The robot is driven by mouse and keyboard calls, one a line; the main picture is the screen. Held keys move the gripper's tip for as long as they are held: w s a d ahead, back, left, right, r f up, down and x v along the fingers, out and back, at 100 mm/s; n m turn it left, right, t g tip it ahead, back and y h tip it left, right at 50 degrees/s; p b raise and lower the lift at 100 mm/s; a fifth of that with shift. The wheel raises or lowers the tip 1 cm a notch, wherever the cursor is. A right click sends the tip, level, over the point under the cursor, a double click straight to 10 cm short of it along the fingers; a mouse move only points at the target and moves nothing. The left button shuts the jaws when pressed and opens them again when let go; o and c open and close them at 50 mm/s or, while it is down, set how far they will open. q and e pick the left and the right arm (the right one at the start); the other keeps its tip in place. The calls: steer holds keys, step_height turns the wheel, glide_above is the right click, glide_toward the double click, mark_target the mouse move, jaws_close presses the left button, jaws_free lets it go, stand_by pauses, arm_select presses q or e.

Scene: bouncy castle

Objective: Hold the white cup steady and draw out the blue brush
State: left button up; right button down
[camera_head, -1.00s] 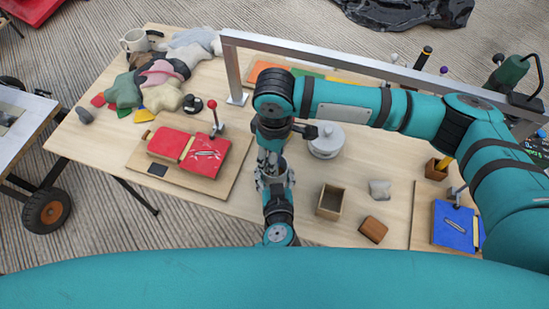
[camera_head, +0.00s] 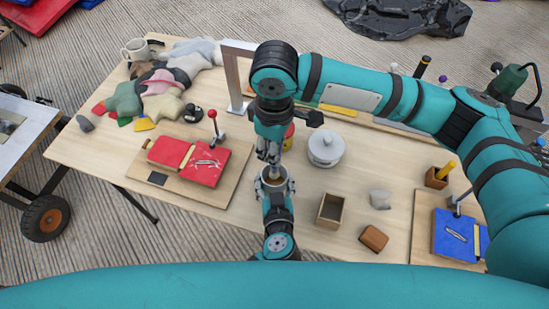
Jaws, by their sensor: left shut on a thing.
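My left gripper (camera_head: 273,184) comes up from the bottom edge and is shut on a small cup (camera_head: 274,182), which stays upright between its fingers. The fingers hide much of the cup, and its opening looks brownish inside. My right gripper (camera_head: 268,155) points down just above the cup, at the end of the arm from the right. A thin greyish piece shows between the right fingers and the cup. The blue brush cannot be made out clearly, and I cannot tell whether the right fingers are shut on it.
A red pad on a board (camera_head: 190,160) lies left. A metal frame (camera_head: 236,75) stands behind. A pale mug (camera_head: 137,50) is at the back left.

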steer(key=shift+r, duration=1.5)
arm_select(q)
steer(key=o, duration=1.4)
